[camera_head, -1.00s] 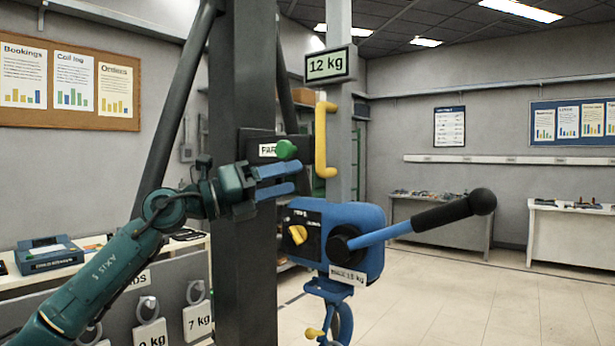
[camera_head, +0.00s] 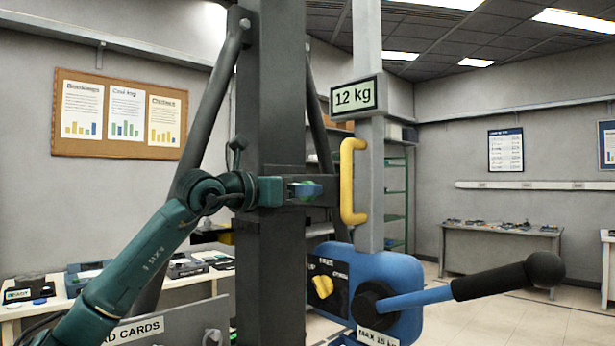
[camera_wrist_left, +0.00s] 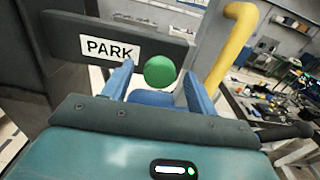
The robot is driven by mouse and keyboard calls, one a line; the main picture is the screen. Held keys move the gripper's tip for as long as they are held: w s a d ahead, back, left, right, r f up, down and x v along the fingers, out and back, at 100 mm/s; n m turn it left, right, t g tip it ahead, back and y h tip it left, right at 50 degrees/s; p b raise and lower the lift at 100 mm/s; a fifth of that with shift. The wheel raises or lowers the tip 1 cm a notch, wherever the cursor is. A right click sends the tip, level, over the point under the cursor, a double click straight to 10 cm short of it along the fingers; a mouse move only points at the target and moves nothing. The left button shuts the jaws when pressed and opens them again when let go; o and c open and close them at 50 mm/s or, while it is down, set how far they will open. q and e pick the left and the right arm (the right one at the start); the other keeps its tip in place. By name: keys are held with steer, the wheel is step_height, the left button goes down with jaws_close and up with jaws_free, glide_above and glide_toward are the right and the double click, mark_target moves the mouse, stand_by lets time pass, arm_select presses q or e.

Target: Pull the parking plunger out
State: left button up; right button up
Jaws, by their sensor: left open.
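The parking plunger has a round green knob (camera_wrist_left: 160,71), beside a white PARK label (camera_wrist_left: 110,49) on a dark plate (camera_wrist_left: 62,34). My left gripper (camera_wrist_left: 158,80) is open, with one blue finger on each side of the knob in the left wrist view. I cannot tell whether either finger touches it. In the head view my left gripper (camera_head: 300,190) is at the dark post, and a bit of the green knob (camera_head: 309,190) shows at its fingers. The PARK label is hidden there. My right gripper is not in view.
A yellow handle (camera_head: 352,182) stands just right of the knob. Below are a blue housing (camera_head: 400,275) with a yellow selector (camera_head: 322,287) and a long black-gripped lever (camera_head: 500,277). A 12 kg sign (camera_head: 354,97) hangs above. The dark post (camera_head: 270,90) is close to my arm.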

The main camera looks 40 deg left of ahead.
arm_select(q)
steer(key=shift+w+d+p, duration=0.1)
steer(key=shift+w+p, duration=0.25)
steer(key=shift+w, duration=1.15)
